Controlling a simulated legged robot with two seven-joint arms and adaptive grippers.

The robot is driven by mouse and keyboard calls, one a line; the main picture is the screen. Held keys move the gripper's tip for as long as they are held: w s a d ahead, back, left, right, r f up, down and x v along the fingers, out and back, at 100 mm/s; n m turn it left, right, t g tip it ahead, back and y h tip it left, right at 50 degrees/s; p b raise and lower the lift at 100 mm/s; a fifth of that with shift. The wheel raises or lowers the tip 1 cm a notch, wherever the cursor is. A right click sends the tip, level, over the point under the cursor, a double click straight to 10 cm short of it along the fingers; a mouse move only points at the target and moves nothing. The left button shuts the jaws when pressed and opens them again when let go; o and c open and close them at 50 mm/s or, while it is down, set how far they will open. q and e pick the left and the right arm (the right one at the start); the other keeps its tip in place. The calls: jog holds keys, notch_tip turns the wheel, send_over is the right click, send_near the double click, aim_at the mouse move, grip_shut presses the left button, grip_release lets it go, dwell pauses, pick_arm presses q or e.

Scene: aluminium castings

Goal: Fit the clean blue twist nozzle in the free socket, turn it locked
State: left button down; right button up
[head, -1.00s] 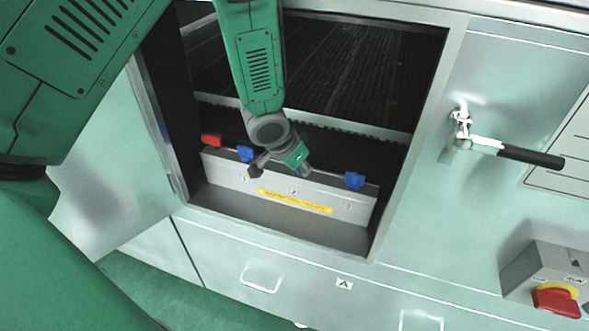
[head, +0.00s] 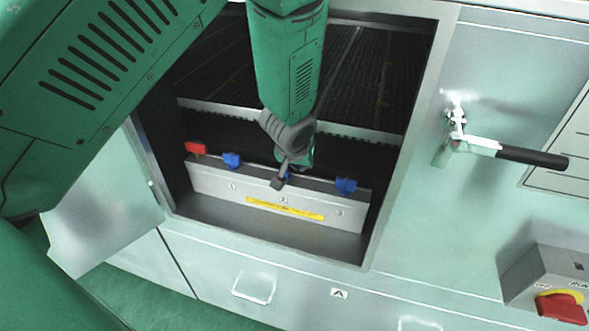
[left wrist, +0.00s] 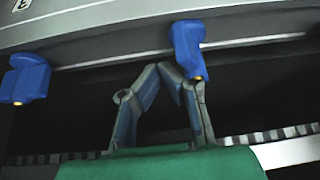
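The pale manifold bar (head: 215,186) sits in the open bay, with positions marked 1, 2 and 3. Blue nozzles stand at position 1 (head: 232,160) and position 3 (head: 345,186). A third blue nozzle (left wrist: 187,45) stands at the bar by position 2. It is mostly hidden behind my gripper in the head view. In the left wrist view it looks turned differently from the neighbouring nozzle (left wrist: 28,78). My left gripper (left wrist: 164,67) has its fingertips together beside the middle nozzle, seemingly with nothing between them. Contact is unclear. My right gripper is out of view.
A red piece (head: 195,148) stands at the bar's left end. The bay frame (head: 405,140) closes in on both sides. A lever handle (head: 530,157) sticks out at right, above a red rotary switch (head: 562,307). Dark ribbed flooring lies behind the bar.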

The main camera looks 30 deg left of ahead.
pick_arm(q)
jog(key=shift+d+r+n, duration=0.2)
jog(key=shift+d+n, duration=0.2)
jog(key=shift+d, duration=0.3)
jog(key=shift+s+a, duration=0.15)
jog(key=shift+a, duration=0.05)
jog(key=c, duration=1.9)
grip_release()
jog(key=shift+a+f, duration=0.1)
jog(key=shift+a, duration=0.15)
jog(key=shift+o, duration=0.6)
jog(key=shift+a+f, duration=0.15)
jog(key=shift+a, duration=0.2)
jog(key=shift+d+r, duration=0.2)
jog(key=shift+d, duration=0.35)
